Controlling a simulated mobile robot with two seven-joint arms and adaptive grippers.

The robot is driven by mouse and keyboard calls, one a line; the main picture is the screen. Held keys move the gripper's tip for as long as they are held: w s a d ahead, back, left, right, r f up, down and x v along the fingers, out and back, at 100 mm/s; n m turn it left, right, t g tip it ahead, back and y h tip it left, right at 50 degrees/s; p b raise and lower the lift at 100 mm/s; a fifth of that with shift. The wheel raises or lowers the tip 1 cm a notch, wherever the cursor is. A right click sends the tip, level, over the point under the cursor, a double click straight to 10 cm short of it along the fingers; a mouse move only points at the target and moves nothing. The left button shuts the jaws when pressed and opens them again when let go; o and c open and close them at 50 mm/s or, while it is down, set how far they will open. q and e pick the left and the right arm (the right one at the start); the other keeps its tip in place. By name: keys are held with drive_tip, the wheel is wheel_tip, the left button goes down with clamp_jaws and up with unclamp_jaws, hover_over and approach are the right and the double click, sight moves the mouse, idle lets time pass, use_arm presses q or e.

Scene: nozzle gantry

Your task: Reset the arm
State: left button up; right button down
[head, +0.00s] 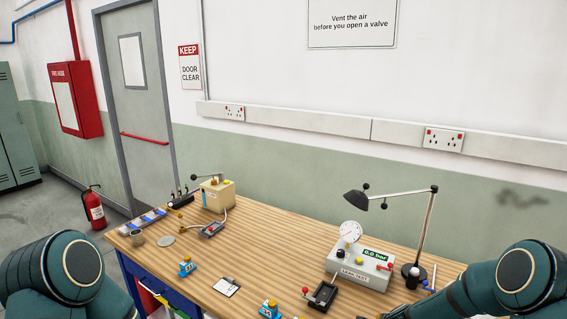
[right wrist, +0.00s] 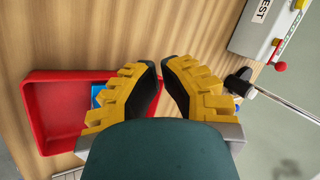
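My right gripper (right wrist: 160,64) shows in the right wrist view, with yellow stepped fingers and dark pads. Its fingertips are close together with a narrow gap, and nothing is held between them. It is above the wooden bench, beside a red tray (right wrist: 40,112) at the left and a grey box (right wrist: 262,30) at the upper right. In the head view my right arm comes in at the lower right and my left arm at the lower left. The hands of both arms are out of the head view.
A blue part (right wrist: 98,94) lies at the red tray. The bench middle is mostly clear.

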drive_tip(key=s+a+f+n+g+y, duration=0.2)
drive_tip(key=s+a+n, duration=0.7)
drive_tip(key=s, duration=0.4)
drive_tip(key=s+a+f+n+g+y, duration=0.2)
drive_tip(key=s+a+n, duration=0.65)
drive_tip(key=s, duration=0.35)
wheel_tip(320, 180, down, 9)
drive_tip(key=b, duration=0.9)
drive_tip(key=shift+a+f+m, duration=0.2)
drive_tip(key=shift+a+m, duration=0.05)
drive_tip(key=shift+m, duration=0.1)
drive_tip(key=shift+f, duration=0.15)
